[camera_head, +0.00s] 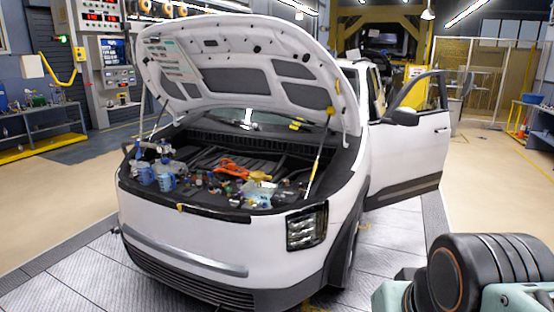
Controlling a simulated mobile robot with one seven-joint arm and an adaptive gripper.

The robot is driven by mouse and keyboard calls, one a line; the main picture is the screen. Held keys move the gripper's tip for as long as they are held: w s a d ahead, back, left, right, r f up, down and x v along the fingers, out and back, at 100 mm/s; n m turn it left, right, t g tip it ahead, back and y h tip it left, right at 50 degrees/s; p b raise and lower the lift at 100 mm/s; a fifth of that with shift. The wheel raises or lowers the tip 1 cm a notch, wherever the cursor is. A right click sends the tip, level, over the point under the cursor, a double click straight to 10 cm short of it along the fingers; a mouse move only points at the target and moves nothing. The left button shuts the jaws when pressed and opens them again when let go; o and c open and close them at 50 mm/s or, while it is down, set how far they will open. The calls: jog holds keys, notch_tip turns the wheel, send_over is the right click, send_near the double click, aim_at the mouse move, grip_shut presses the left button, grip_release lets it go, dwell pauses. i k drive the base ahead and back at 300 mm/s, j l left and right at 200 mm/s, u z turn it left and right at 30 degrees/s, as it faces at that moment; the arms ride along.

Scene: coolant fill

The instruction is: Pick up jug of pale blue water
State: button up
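Two small blue jug-like containers stand at the left front of the car's open engine bay: a left one (146,176) and a right one (166,182). A pale blue, partly clear thing (258,194) sits at the front middle of the bay. They are too small here to tell which holds pale blue water. Part of my arm shows at the lower right, well apart from these containers. My gripper is not in view.
The white car (200,250) stands with its hood (240,75) raised over the bay and its side door (415,145) open to the right. Orange and yellow items (240,171) and small clutter fill the bay's front.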

aim_at(164, 180)
jog(key=i+j, duration=0.1)
jog(key=j, duration=0.45)
jog(key=i+j+z, duration=0.1)
jog(key=j, duration=0.45)
jog(key=i+j, duration=0.15)
jog(key=j, duration=0.4)
jog(key=i+j, duration=0.1)
jog(key=j, duration=0.5)
jog(key=i+j, duration=0.5)
jog(key=i+j+z, duration=0.1)
jog(key=i+j, duration=0.4)
jog(key=j, duration=0.25)
